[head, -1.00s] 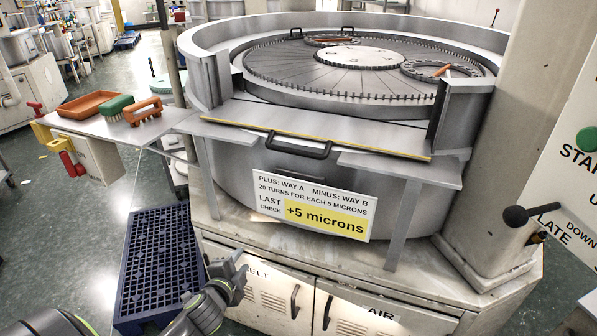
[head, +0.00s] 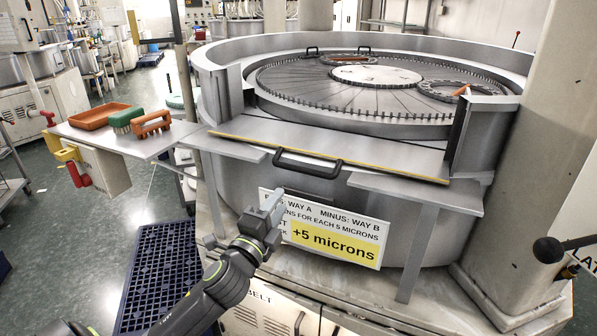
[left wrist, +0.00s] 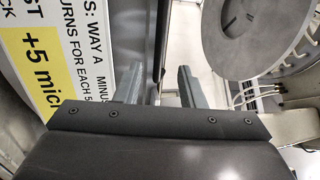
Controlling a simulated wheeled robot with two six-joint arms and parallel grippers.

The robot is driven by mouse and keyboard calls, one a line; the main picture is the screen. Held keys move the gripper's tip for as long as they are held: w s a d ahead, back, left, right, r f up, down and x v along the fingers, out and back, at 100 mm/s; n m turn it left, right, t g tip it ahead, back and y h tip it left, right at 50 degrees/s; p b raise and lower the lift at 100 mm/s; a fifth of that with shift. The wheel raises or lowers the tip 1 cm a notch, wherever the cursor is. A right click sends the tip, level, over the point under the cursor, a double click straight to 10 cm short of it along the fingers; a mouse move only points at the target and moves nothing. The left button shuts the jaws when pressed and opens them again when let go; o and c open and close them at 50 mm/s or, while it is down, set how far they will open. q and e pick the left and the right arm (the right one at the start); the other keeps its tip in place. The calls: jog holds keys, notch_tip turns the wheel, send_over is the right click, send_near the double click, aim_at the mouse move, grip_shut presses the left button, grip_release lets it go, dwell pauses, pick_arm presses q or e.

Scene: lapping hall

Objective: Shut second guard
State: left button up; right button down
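The front guard (head: 340,147) of the round lapping machine is a grey panel with a yellow edge, folded down flat in the gap of the rim wall. Its black handle (head: 308,163) sticks out at the front. My left gripper (head: 274,203) is below and a little left of the handle, in front of the sign, apart from the handle. In the left wrist view its two fingers (left wrist: 160,80) stand apart with nothing between them. My right gripper is not in view.
A white and yellow sign (head: 335,243) hangs on the machine front. A side shelf (head: 160,143) at left holds brushes and an orange tray (head: 95,117). A blue pallet (head: 160,265) lies on the floor. A lever with a black knob (head: 548,250) is at right.

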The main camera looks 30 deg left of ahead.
pick_arm(q)
jog(key=p+x, duration=0.1)
jog(key=x, duration=1)
jog(key=shift+p, duration=0.3)
jog(key=shift+w, duration=0.1)
grip_shut()
